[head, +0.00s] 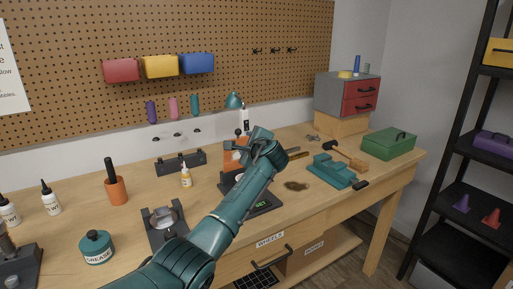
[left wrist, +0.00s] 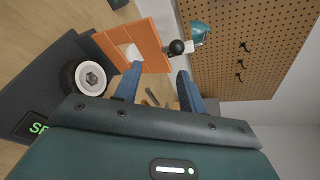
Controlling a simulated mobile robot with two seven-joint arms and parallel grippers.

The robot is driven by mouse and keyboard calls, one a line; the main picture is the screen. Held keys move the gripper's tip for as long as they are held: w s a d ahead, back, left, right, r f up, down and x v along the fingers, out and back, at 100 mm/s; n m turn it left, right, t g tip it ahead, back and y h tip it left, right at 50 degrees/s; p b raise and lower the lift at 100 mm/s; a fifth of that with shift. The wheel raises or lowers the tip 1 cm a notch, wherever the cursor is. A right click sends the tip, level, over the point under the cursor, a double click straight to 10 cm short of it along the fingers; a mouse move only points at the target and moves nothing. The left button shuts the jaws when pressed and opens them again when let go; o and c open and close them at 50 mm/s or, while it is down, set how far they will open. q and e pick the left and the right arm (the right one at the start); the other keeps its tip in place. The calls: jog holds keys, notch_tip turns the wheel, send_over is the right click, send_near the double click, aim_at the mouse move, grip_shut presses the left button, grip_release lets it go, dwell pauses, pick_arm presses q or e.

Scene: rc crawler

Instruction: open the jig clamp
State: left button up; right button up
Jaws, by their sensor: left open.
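The jig clamp shows in the left wrist view as an orange plate (left wrist: 147,45) with a pale pad and a lever ending in a black ball knob (left wrist: 177,47). In the head view the orange plate (head: 232,158) stands on the bench, partly hidden behind my gripper, with the knob (head: 238,132) above it. My left gripper (left wrist: 157,88) is open, its blue fingers apart and nothing seen between them; the knob lies just beyond the fingertips. In the head view the gripper (head: 265,150) is over the jig area. My right gripper is out of view.
A white-hubbed wheel (left wrist: 88,78) sits by a dark base with a green display (head: 261,204). Right of it are a teal vise-like block (head: 331,172), a mallet (head: 345,154) and a green toolbox (head: 388,143). A teal lamp (head: 235,101) stands behind. Bottles and a grease tub (head: 96,246) are left.

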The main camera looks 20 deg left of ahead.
pick_arm(q)
jog(key=v, duration=1)
jog(key=shift+s+b, duration=0.2)
jog(key=shift+b, duration=0.2)
jog(key=shift+d+r, duration=0.1)
